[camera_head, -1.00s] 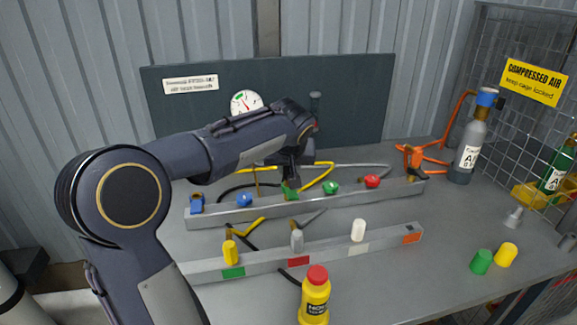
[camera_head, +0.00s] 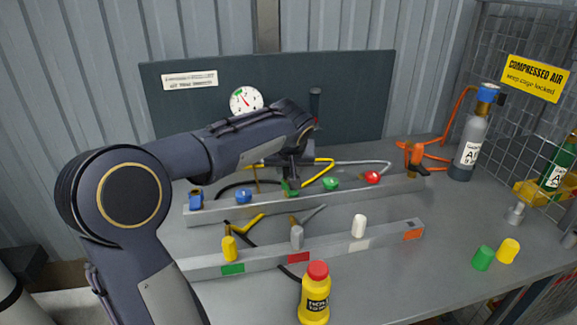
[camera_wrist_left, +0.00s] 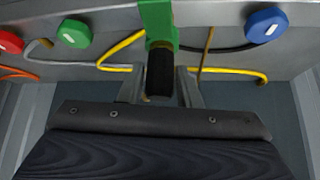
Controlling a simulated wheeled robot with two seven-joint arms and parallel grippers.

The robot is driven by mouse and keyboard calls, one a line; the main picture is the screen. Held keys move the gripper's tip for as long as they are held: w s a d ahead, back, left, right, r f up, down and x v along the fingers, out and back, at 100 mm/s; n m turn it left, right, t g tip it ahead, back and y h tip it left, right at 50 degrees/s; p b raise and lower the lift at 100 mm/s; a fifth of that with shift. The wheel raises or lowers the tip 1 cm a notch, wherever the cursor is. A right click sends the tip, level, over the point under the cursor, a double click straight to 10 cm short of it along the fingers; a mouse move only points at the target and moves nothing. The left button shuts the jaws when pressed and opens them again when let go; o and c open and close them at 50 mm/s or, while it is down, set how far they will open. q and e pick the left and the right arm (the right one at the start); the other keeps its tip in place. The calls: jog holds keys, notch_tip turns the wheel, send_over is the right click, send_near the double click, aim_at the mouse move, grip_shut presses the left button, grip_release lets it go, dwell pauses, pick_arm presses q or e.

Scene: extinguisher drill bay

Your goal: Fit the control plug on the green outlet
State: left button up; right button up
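My left gripper (camera_head: 291,184) points down at the rear rail in the head view. In the left wrist view its two fingers (camera_wrist_left: 163,88) stand close on either side of a black cylinder (camera_wrist_left: 160,72), which I take for the control plug. The plug meets a green upright block (camera_wrist_left: 158,22), which looks like the green outlet. Whether the plug is fully seated is hidden. My right gripper is not in view.
The rear rail (camera_head: 350,190) carries blue, green (camera_head: 330,184) and red (camera_head: 372,178) knobs beside the outlet. The front rail (camera_head: 330,249) holds yellow, grey and white plugs. A yellow bottle (camera_head: 314,297) stands in front. Hoses lie between the rails. A grey cylinder (camera_head: 470,145) stands right.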

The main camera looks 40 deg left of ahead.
pick_arm(q)
jog(key=o, duration=0.4)
jog(key=shift+r, duration=0.1)
jog(key=p+v, duration=0.1)
jog(key=v, duration=0.6)
jog(key=shift+s+d+r, duration=0.15)
jog(key=shift+s+r, duration=0.05)
jog(key=shift+r, duration=0.05)
